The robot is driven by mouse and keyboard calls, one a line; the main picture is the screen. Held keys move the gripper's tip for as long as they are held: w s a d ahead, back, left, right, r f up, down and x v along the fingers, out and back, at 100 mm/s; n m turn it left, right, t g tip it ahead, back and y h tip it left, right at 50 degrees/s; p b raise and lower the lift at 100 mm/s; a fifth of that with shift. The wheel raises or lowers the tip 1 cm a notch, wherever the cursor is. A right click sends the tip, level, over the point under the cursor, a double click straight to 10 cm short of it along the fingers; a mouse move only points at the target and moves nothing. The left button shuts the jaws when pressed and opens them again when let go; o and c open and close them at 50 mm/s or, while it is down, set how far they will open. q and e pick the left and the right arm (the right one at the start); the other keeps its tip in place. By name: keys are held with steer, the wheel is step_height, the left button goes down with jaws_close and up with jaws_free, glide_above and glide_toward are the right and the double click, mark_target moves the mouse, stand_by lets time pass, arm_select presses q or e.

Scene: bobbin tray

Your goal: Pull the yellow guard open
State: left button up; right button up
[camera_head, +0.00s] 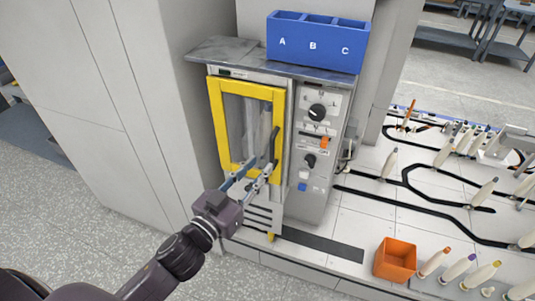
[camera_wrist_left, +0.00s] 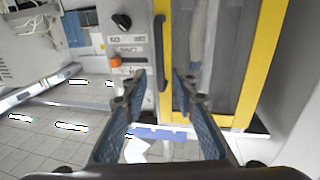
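The yellow guard (camera_head: 218,125) is a yellow frame around a clear panel on the front of a grey cabinet, and it looks closed. Its dark upright handle (camera_head: 273,143) is on the right side of the frame. In the left wrist view the guard (camera_wrist_left: 262,65) fills the right half, and the handle (camera_wrist_left: 160,55) appears between my fingertips. My left gripper (camera_head: 260,169) is open and empty at the lower end of the handle. I cannot tell whether the fingers reach around the handle or stop short of it. My right gripper is not in view.
A control panel (camera_head: 313,142) with black knobs and an orange switch stands right of the guard. A blue bin (camera_head: 317,41) marked A, B, C sits on top. An orange box (camera_head: 395,260) and several bobbins stand at right. A tall pale cabinet (camera_head: 120,90) is close at left.

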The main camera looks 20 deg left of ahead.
mark_target(271, 154)
arm_select(q)
steer(key=p+x, duration=0.1)
steer(key=x, duration=0.6)
steer(key=shift+w+f, duration=0.1)
steer(key=shift+w, duration=0.15)
steer(key=shift+c, duration=0.2)
jaws_close()
